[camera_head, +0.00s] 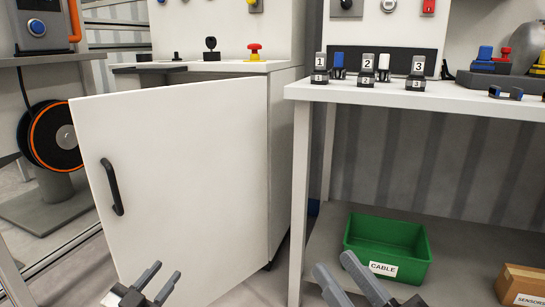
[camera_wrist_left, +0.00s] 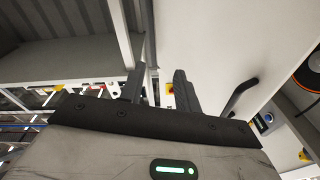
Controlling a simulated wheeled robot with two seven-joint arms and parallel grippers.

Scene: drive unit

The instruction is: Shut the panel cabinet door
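The white panel cabinet door (camera_head: 180,180) stands wide open in the head view, swung out toward me from its right-hand side. Its black bar handle (camera_head: 112,187) is near the door's left edge. My left gripper (camera_head: 163,280) is low in front of the door, with its two fingers apart and nothing between them. In the left wrist view, the fingers (camera_wrist_left: 158,80) are spread, with the door (camera_wrist_left: 225,50) behind them and the handle (camera_wrist_left: 240,94) to their right, not touched. My right gripper (camera_head: 335,270) is at the bottom edge, fingers apart and empty.
A white workbench (camera_head: 400,95) with numbered blocks stands right of the cabinet. A green cable bin (camera_head: 385,245) and a cardboard sensors box (camera_head: 522,285) sit on its lower shelf. A black-and-orange reel (camera_head: 55,135) stands left of the door. Floor shows between reel and door.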

